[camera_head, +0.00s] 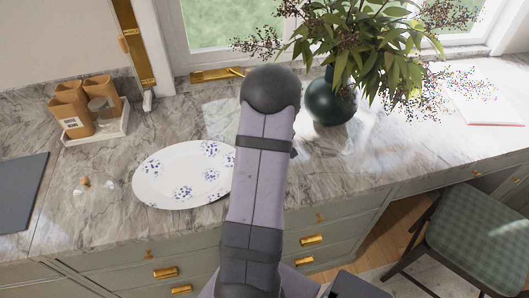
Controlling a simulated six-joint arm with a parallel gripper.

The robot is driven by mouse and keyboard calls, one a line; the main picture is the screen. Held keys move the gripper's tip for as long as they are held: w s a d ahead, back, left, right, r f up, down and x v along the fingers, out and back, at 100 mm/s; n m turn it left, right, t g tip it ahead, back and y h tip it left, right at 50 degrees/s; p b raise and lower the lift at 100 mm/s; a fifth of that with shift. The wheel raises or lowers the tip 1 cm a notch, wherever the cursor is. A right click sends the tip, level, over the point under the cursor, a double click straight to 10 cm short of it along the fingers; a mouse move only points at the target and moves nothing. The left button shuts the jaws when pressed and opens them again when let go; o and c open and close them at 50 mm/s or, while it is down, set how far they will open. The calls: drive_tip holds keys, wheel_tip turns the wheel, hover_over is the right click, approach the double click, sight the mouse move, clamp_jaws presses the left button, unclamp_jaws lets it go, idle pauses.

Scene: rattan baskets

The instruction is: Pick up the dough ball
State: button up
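I cannot pick out a dough ball with certainty. A small tan, rounded thing (85,183) shows at the left of the counter, within or on a clear glass piece (103,196). It is too small to tell whether it is dough or a knob. My arm rises through the middle of the view and hides part of the counter behind it. My gripper does not show.
A white oval plate with blue flowers (165,175) lies on the marble counter (200,120), partly behind my arm. A tray of wooden containers (98,131), a dark board (20,190), a vase (332,100) with leafy branches and an open book (490,95) stand around. A chair (470,240) is at right.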

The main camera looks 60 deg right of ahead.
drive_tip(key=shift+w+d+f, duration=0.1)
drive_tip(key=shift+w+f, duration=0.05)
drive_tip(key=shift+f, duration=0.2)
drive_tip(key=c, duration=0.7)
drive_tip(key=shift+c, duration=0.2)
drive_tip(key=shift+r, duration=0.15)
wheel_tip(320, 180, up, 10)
drive_tip(key=b, duration=0.2)
